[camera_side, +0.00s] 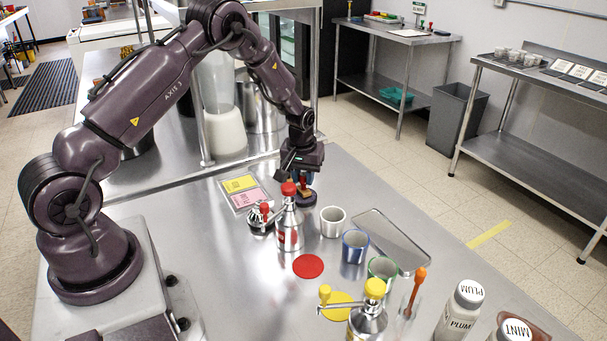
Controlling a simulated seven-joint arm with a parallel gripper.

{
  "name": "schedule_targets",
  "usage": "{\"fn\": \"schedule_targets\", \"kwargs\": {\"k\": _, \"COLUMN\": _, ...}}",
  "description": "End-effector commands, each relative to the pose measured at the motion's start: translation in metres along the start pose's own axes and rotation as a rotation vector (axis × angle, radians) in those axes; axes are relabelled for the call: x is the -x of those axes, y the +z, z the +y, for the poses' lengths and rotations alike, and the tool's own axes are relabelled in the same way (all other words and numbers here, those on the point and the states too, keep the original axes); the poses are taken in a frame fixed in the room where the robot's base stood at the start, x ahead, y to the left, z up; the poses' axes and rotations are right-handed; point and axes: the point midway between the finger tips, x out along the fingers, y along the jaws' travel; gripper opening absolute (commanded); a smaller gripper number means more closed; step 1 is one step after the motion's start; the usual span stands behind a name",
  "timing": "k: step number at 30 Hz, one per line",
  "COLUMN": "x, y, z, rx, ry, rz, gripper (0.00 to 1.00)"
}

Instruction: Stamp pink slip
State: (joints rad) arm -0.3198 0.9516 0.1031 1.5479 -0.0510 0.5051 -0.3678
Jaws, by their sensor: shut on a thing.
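The pink slip (248,201) lies flat in a pale holder on the steel counter, just in front of a yellow slip (239,184). My gripper (304,180) is to the right of the slips, pointing down and shut on what looks like a stamp. The stamp has a dark round base (302,199) low over or on the counter; I cannot tell whether it touches. Its upper part is mostly hidden by the jaws. The stamp is apart from the pink slip.
A red-topped metal dispenser (290,228) and a red-knobbed metal piece (261,222) stand close in front of my gripper. Metal cups (332,222), an empty tray (402,248), a yellow-topped dispenser (368,322) and labelled jars (460,312) stand to the right and front.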

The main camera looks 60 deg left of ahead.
Motion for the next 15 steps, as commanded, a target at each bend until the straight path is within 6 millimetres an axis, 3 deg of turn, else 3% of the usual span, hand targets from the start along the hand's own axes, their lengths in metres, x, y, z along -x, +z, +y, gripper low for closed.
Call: {"fn": "schedule_targets", "kwargs": {"k": 15, "x": -0.0042, "y": 0.0006, "z": 0.0000, "rx": 0.000, "ry": 0.000, "rz": 0.000, "gripper": 0.10}}
